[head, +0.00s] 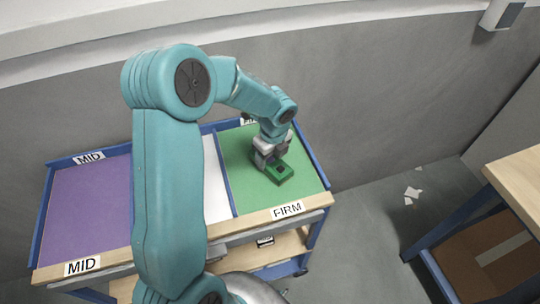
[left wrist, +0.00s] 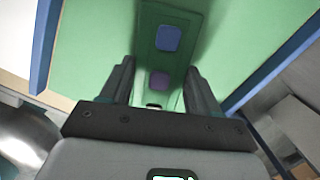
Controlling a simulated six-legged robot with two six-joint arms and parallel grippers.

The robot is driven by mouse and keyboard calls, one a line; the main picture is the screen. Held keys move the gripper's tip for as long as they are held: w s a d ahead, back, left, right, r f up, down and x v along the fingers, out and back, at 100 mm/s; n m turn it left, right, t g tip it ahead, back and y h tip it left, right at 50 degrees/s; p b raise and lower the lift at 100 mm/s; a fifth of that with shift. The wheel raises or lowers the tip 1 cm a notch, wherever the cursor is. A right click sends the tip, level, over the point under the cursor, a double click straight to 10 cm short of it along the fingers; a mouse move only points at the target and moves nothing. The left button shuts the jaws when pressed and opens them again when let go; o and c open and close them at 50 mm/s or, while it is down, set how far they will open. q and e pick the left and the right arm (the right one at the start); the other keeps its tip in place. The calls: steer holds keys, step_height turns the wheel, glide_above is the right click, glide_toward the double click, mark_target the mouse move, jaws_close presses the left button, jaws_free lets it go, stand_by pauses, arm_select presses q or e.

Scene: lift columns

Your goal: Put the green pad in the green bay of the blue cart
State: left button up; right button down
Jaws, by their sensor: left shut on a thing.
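The blue cart (head: 320,232) stands against the wall with purple, white and green bays. The green bay (head: 240,152) is at its right, with a FIRM label on the front edge. My left gripper (head: 272,160) reaches down over the green bay. It is shut on the green pad (head: 285,175), a dark green block with small blue-purple patches. In the left wrist view the pad (left wrist: 148,48) lies between the two fingers (left wrist: 158,90), over the green bay floor. I cannot tell whether the pad touches the floor. My right gripper is not in view.
The purple bay (head: 85,205) is labelled MID, and the white bay (head: 215,185) is partly behind my arm. A blue divider (head: 222,170) borders the green bay. A wooden-topped table (head: 520,180) stands at right, with white scraps (head: 412,193) on the floor between.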

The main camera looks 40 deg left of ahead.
mark_target(274, 162)
arm_select(q)
steer(key=shift+f, duration=0.2)
steer(key=o, duration=1.4)
steer(key=shift+w, duration=0.15)
steer(key=shift+c, duration=0.2)
steer(key=shift+r, duration=0.2)
step_height(274, 162, up, 12)
steer(key=d, duration=0.1)
steer(key=shift+s+d, duration=0.2)
steer(key=shift+d, duration=0.05)
steer(key=shift+w, duration=0.1)
